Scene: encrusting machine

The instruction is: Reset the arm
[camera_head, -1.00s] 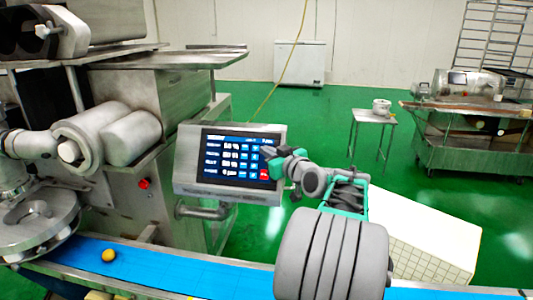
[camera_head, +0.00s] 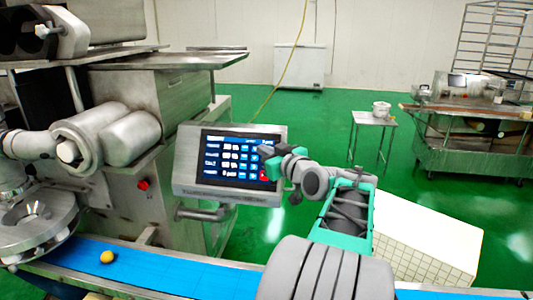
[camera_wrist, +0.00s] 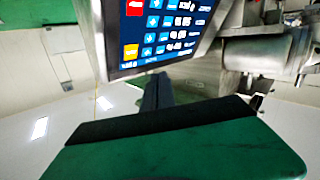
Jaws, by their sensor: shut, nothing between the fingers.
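My gripper (camera_head: 269,159) is in front of the right part of the machine's touch screen (camera_head: 228,160) in the head view. Its fingers are shut with nothing between them. In the wrist view the green and black gripper (camera_wrist: 155,95) points toward the lower edge of the screen (camera_wrist: 165,30). Whether the fingertips touch the screen I cannot tell.
The steel encrusting machine (camera_head: 145,190) stands at the left. A blue conveyor belt (camera_head: 180,272) with a yellow ball (camera_head: 107,257) runs along the front. A white box (camera_head: 430,240) is at the right. A small table (camera_head: 374,121) and open green floor lie beyond.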

